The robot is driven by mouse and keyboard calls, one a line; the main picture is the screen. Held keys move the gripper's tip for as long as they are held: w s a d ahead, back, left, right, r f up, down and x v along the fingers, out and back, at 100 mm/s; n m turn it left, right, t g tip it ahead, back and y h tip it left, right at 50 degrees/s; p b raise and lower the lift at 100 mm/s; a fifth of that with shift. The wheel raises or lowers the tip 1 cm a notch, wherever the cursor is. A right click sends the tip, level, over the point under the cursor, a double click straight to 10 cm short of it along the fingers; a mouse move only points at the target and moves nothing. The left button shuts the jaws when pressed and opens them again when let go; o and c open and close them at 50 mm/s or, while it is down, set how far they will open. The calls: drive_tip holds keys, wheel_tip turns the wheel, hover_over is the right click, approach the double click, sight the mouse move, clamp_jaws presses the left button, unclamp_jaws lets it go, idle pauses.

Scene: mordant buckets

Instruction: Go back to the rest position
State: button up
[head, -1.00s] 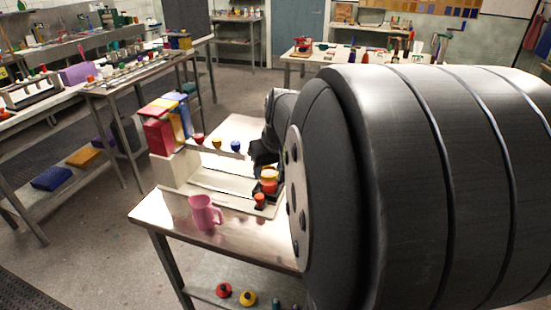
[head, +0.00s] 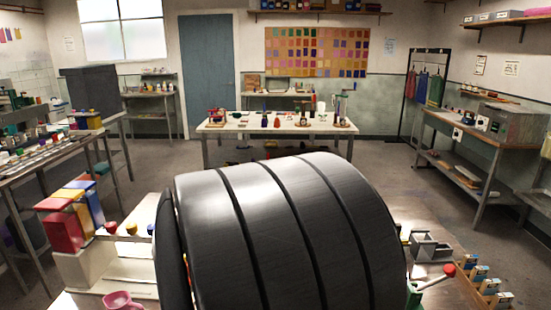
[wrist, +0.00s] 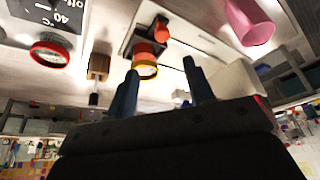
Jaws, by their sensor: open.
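My gripper (wrist: 158,76) shows in the wrist view with its two dark fingers spread and nothing between them. Beyond the fingertips are a yellow-rimmed orange piece (wrist: 146,60) and a smaller orange-red piece (wrist: 161,30) on a dark holder. Whether the fingers touch the yellow-rimmed piece I cannot tell, but they are not closed on it. In the head view my large dark arm link hides the gripper and the bench middle.
In the head view, red (head: 62,231) and blue (head: 94,203) boxes stand at the left of the bench. A grey box (head: 430,246) and a red-knobbed lever (head: 449,270) are at the right. The wrist view shows a red-rimmed cup (wrist: 48,53) and a 40 °C sign (wrist: 55,14).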

drive_tip(key=x, duration=1.3)
drive_tip(key=shift+r, duration=0.2)
drive_tip(key=v, duration=1.7)
drive_tip(key=x, duration=1.7)
drive_tip(key=shift+a+f, duration=0.1)
drive_tip(key=shift+f, duration=0.2)
drive_tip(key=shift+a+r, duration=0.1)
drive_tip(key=shift+a, duration=0.75)
